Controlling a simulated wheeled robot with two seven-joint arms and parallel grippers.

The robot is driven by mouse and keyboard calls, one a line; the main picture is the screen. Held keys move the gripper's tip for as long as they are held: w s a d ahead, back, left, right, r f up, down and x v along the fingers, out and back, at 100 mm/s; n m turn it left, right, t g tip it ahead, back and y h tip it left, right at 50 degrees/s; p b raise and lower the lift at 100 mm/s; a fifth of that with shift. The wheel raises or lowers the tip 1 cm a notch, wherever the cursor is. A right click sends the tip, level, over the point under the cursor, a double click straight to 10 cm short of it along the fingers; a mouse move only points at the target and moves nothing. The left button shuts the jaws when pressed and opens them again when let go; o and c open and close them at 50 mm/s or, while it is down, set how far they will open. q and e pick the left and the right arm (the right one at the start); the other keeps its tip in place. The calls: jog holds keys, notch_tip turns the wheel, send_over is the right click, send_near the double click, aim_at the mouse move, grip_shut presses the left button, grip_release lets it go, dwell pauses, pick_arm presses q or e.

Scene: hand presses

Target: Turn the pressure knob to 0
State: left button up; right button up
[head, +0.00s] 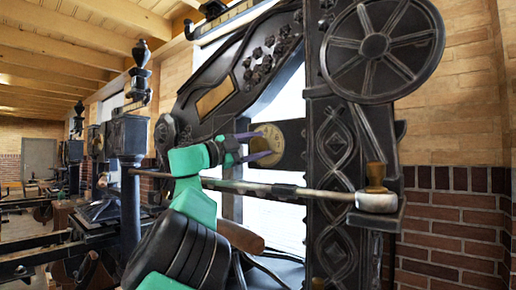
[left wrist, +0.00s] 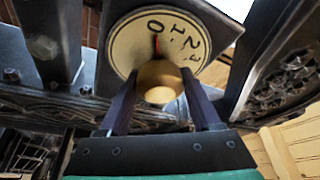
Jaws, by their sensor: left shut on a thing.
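The pressure knob (left wrist: 160,78) is a round brass-coloured knob in the middle of a cream dial (left wrist: 128,45) in the left wrist view. Black numerals run around the dial, with 0 at the top and 1, 2 and 3 toward the right. A red pointer line above the knob is at or very near the 0. The dial (head: 269,136) also shows in the head view, on the dark press frame. My left gripper (head: 256,147) is shut on the knob, one purple finger on each side. My right gripper is not in view.
A horizontal metal bar (head: 245,187) with a wooden-topped end crosses just below my left gripper. A large spoked wheel (head: 374,48) is above right on the ornate black press (head: 345,150). More presses stand at the left; a brick wall (head: 455,215) is at the right.

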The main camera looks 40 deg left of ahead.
aim_at(254, 149)
pick_arm(q)
jog(key=shift+r, duration=0.2)
jog(key=o, duration=1.4)
jog(key=shift+c, duration=0.2)
jog(key=shift+w+d+f, duration=0.1)
jog(key=shift+w, duration=0.05)
jog(key=b+v, duration=0.2)
jog(key=f+b+v, duration=0.1)
jog(key=b+v, duration=0.1)
jog(key=v, duration=0.1)
jog(key=b+v, duration=0.1)
jog(key=v, duration=0.2)
jog(key=b+v, duration=0.1)
jog(key=v, duration=0.1)
jog(key=b+v, duration=0.1)
jog(key=v, duration=0.2)
jog(key=shift+s+r, duration=0.25)
jog(key=shift+s, duration=0.15)
jog(key=shift+s+a, duration=0.3)
jog(key=shift+s, duration=0.05)
jog(key=shift+r, duration=0.1)
